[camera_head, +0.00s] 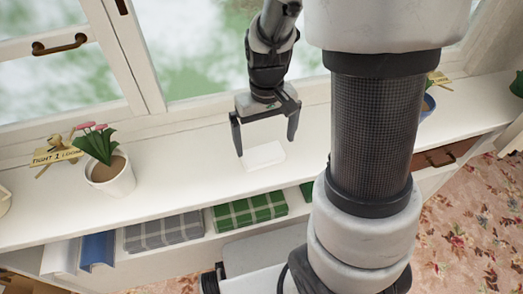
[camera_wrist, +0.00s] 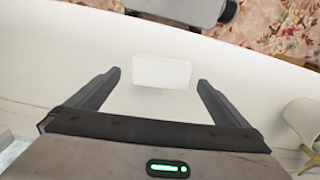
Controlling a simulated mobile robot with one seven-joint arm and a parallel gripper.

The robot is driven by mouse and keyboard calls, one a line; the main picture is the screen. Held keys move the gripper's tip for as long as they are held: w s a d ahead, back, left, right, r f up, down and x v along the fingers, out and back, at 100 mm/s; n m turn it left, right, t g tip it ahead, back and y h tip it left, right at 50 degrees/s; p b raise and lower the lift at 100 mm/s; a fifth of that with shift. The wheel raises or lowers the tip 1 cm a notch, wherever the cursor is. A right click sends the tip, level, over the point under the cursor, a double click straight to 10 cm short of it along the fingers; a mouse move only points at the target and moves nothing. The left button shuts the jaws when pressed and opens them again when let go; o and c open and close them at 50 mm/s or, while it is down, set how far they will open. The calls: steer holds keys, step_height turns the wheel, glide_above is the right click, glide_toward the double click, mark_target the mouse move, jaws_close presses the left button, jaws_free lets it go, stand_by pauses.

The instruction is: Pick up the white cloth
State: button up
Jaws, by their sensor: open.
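The white cloth (camera_head: 263,156) is a small, flat, folded-looking rectangle lying on the white sill shelf below the window. It also shows in the wrist view (camera_wrist: 162,72), centred ahead of and between my fingertips. My gripper (camera_head: 265,147) is open, with its two dark fingers pointing down, one toward each side of the cloth. In the wrist view my gripper (camera_wrist: 160,78) is empty, and the cloth is narrower than the gap between the fingers. The fingers do not visibly touch the cloth. The exact height above the shelf is hard to tell.
A potted plant (camera_head: 112,174) with a wooden sign (camera_head: 55,153) stands on the shelf at the left. A blue pot (camera_head: 428,105) stands at the right, partly behind my arm. Folded grey (camera_head: 163,232) and green (camera_head: 250,211) checked cloths lie below. The window is behind.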

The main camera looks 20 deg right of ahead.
mark_target(264, 154)
step_height(264, 154, down, 5)
steer(key=shift+a+r+b, duration=0.1)
steer(key=shift+a+b, duration=0.05)
steer(key=shift+b, duration=0.45)
